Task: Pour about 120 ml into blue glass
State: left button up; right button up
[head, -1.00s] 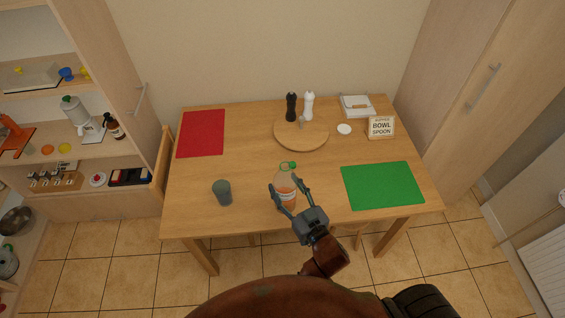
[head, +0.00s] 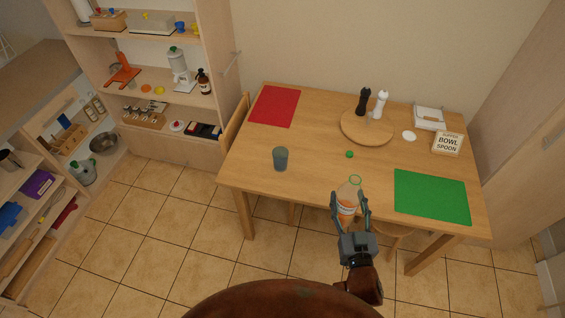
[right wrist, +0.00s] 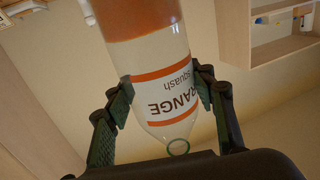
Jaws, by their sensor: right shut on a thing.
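The blue glass (head: 280,159) stands upright on the table left of centre; I see no liquid in it. A clear bottle labelled "ORANGE squash" (head: 348,196) is in my right gripper (head: 350,203) near the table's front edge. It also shows in the right wrist view (right wrist: 158,70), with orange liquid in its base end and a green ring at its open neck. The right gripper's fingers (right wrist: 160,88) are shut on its sides. A green cap (head: 349,154) lies on the table beyond the bottle. My left gripper is not in view.
The table (head: 315,170) is clear between bottle and glass. A green mat (head: 432,196) lies right, a red mat (head: 275,106) back left. A round board (head: 367,128) with black and white mills stands behind. Shelves (head: 175,95) stand left.

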aim_at(280, 154)
jog(key=u, duration=2.05)
jog(key=i, duration=1.5)
jog(key=z, duration=2.65)
